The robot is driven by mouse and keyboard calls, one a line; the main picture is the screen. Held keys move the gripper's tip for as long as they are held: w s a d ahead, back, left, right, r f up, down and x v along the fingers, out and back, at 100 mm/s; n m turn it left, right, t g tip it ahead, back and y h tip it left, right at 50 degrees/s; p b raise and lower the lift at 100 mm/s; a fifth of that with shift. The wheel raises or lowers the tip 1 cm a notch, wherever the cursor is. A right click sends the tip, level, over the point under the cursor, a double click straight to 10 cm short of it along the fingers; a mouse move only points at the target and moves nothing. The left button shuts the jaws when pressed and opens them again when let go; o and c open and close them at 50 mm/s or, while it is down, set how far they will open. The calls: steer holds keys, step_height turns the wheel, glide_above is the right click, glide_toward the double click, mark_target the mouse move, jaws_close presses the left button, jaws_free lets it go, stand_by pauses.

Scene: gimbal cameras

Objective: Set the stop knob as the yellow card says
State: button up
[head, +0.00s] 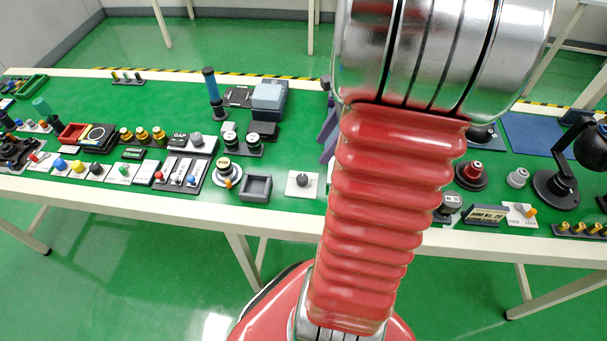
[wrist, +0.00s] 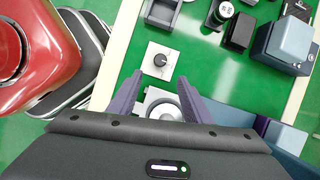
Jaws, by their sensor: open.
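My gripper (wrist: 160,78) is open, its two purple fingers apart and pointing down at the bench. Between the fingers, lower down, is a round grey top on a pale plate (wrist: 163,106); I cannot tell whether the fingers touch it. Just past the fingertips a black knob (wrist: 160,59) with a white pointer mark sits on a white square plate. It also shows in the head view as a dark knob (head: 302,179), left of my arm. I cannot tell which knob is the stop knob. I see no readable yellow card. In the head view my arm hides most of my gripper.
A dark square tray (head: 256,188) stands left of the white plate, beside a round dial with an orange pointer (head: 227,173). A grey-blue box (head: 269,98) and an upright blue-topped post (head: 212,92) stand behind. A black lamp (head: 556,178) stands at right. Green bench surface shows between.

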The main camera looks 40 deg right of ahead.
mark_target(303, 178)
steer(key=x, duration=1.3)
steer(key=shift+f, duration=0.15)
steer(key=shift+c, duration=0.7)
steer(key=c, duration=0.9)
steer(key=shift+a, duration=0.2)
steer(key=shift+d, duration=0.1)
